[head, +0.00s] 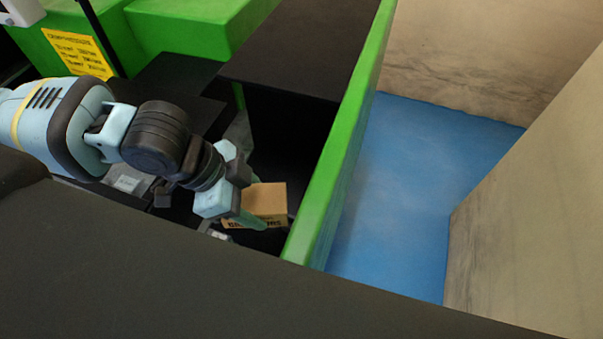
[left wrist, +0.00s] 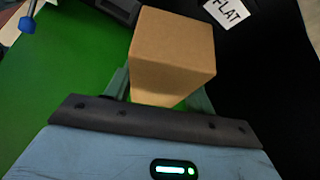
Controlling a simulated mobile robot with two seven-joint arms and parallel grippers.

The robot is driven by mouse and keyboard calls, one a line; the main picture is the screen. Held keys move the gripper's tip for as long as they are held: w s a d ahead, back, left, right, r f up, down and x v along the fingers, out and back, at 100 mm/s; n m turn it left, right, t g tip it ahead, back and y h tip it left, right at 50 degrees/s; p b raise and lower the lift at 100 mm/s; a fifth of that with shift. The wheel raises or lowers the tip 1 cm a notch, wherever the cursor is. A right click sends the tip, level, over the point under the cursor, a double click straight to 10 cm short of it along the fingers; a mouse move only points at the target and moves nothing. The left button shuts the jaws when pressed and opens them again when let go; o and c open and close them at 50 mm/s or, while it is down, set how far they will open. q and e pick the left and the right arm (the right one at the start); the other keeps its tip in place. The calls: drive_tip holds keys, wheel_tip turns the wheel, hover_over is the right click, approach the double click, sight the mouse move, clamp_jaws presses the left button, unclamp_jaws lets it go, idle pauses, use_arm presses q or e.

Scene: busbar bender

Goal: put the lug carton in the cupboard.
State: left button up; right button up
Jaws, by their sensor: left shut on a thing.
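The lug carton (head: 265,202) is a small brown cardboard box with dark print along its lower edge. My left gripper (head: 254,203) is shut on it, with the light-blue fingers on its sides, inside the dark recess beside the green panel. In the left wrist view the carton (left wrist: 172,52) sits between the fingers, which are mostly hidden behind it. I cannot tell whether the carton touches a surface beneath it. My right gripper is not in view. I cannot make out the cupboard for certain.
A tall green panel (head: 343,140) stands just right of the carton. A dark top surface (head: 300,45) lies behind it. A yellow notice (head: 78,53) is on the green machine at upper left. A white "FLAT" label (left wrist: 226,10) shows in the left wrist view. Blue floor (head: 420,180) is clear at right.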

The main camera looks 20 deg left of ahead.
use_arm(q)
drive_tip(key=w+d, duration=0.3)
drive_tip(key=w, duration=1)
drive_tip(key=f, duration=0.4)
drive_tip(key=f+b, duration=0.1)
drive_tip(key=f, duration=0.1)
drive_tip(key=shift+w+d, duration=0.1)
drive_tip(key=shift+w, duration=0.15)
drive_tip(key=shift+s+f, duration=0.1)
drive_tip(key=shift+f, duration=2.05)
drive_tip(key=shift+w+d+f, duration=0.1)
drive_tip(key=shift+w+f, duration=0.1)
drive_tip(key=shift+w, duration=0.25)
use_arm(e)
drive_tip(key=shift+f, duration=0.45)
use_arm(q)
drive_tip(key=shift+f, duration=0.4)
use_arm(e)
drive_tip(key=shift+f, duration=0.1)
use_arm(q)
drive_tip(key=o, duration=1.3)
drive_tip(key=shift+f, duration=0.1)
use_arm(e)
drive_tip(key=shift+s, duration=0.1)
